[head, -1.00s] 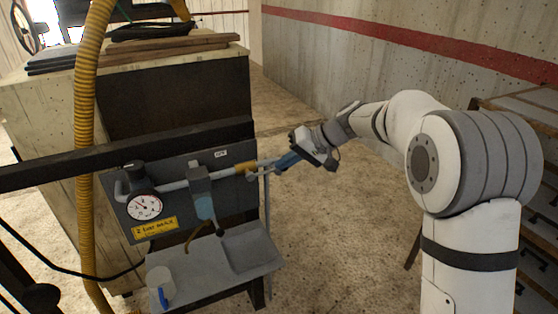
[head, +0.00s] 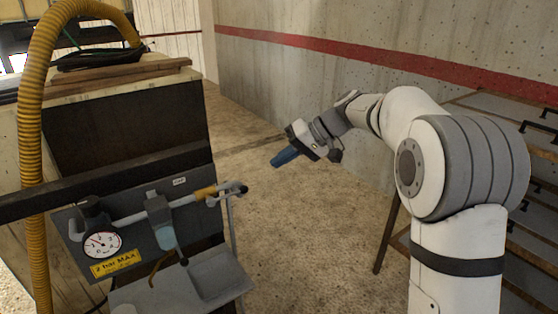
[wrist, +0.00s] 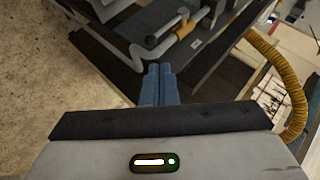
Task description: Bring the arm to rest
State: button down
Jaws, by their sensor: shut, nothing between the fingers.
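My arm reaches left across the head view from its white shoulder, with the elbow raised. My gripper (head: 276,162) is at its end, pointing left and down, its blue fingers together and empty. It hangs in the air to the right of the pipe's end fitting (head: 236,188), with a gap between them. In the wrist view the blue fingers (wrist: 158,68) lie side by side, with the pipe (wrist: 167,44) and its yellow section beyond them.
The panel carries a pressure gauge (head: 102,243), a yellow label (head: 116,263) and a grey tray (head: 215,285) below. A yellow corrugated hose (head: 31,160) hangs at left. A drawer rack (head: 510,110) stands at right. Bare floor (head: 300,235) lies between.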

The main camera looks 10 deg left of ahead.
jog(key=s+d+f+m+t+h+p, duration=0.1)
jog(key=s+d+m+t+h+p, duration=0.2)
jog(key=s+d, duration=2.2)
jog(key=s+m+h+p, duration=0.3)
jog(key=h+p, duration=0.3)
jog(key=h, duration=0.1)
jog(key=shift+s+t, duration=0.3)
jog(key=shift+s, duration=0.1)
jog(key=shift+a, duration=0.15)
